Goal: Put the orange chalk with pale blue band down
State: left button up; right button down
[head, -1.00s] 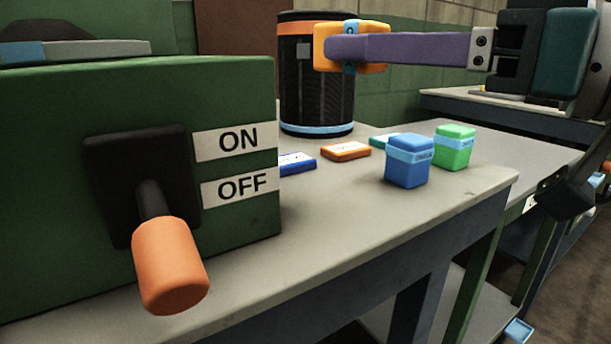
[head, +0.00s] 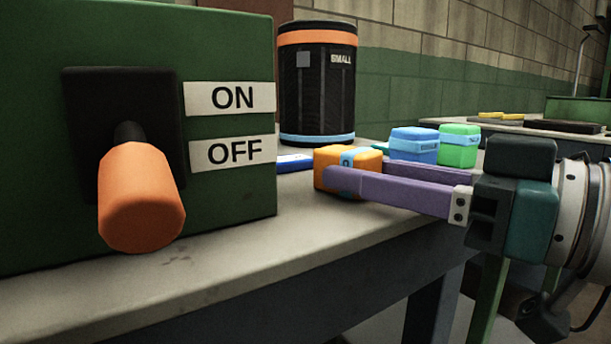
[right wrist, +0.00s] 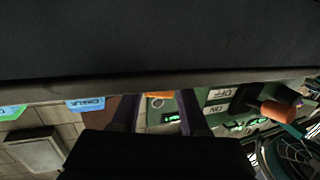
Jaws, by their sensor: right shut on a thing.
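The orange chalk with pale blue band (head: 330,160) is a small block above or on the worktable's (head: 240,240) edge, right of the green switch box. My right gripper (head: 352,175) has its purple fingers on either side of it and is shut on it. The chalk's underside is very near the tabletop; I cannot tell whether it touches. In the right wrist view a bit of orange (right wrist: 159,95) shows between the fingers. My left gripper is not in view.
The green box with an orange-handled lever (head: 140,200) fills the left. A blue block (head: 414,150) and a green block (head: 459,152) stand just behind my fingers. A black canister (head: 317,90) stands at the back. A blue flat piece (head: 294,162) lies beside the box.

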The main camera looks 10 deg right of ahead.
jog(key=shift+f, duration=0.2)
jog(key=shift+c, duration=2.1)
grip_release()
jog(key=shift+r, duration=0.1)
